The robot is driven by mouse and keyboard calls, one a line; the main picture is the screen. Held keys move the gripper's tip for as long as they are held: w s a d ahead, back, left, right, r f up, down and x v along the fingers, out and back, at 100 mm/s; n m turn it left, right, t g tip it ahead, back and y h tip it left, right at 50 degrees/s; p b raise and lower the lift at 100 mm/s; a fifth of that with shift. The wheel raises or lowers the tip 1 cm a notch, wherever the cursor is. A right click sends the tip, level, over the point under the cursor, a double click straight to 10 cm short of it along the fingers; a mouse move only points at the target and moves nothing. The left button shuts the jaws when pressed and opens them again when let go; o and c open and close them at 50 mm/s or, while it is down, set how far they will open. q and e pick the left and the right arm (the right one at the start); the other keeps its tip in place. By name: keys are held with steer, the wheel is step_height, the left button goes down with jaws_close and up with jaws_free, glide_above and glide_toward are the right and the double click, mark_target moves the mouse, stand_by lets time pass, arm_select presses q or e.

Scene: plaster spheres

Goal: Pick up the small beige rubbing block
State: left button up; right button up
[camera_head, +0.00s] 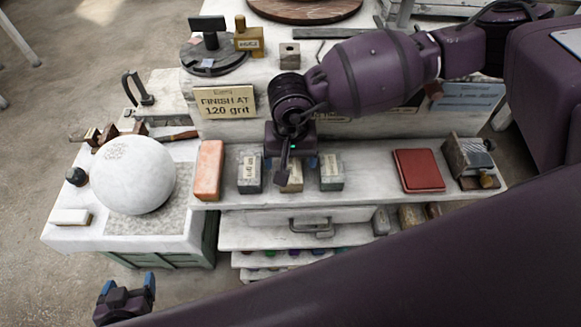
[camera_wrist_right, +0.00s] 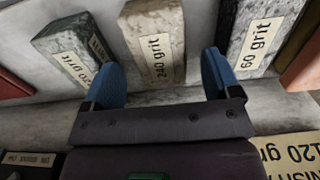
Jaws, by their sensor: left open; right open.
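The small beige rubbing block (camera_head: 292,181) lies on the pale shelf between two grey-green blocks, partly covered by my right gripper (camera_head: 290,162) in the head view. In the right wrist view, the beige block (camera_wrist_right: 156,42) has a label that seems to read "240 grit". My right gripper (camera_wrist_right: 160,68) is open, with one blue finger on each side of the block's near end. Space shows beside both fingers; contact cannot be told. My left gripper (camera_head: 127,290) is open and empty at the lower left, far from the block.
Close neighbours are a grey-green block (camera_head: 250,172) labelled "60 grit" in the wrist view, and another grey-green block (camera_head: 331,171). An orange block (camera_head: 208,170) and red pad (camera_head: 418,170) lie further out. A "FINISH AT 120 grit" sign (camera_head: 227,103) stands behind. A white sphere (camera_head: 133,175) sits left.

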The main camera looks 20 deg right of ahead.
steer(key=shift+f, duration=1.35)
steer(key=shift+c, duration=0.2)
steer(key=c, duration=1.2)
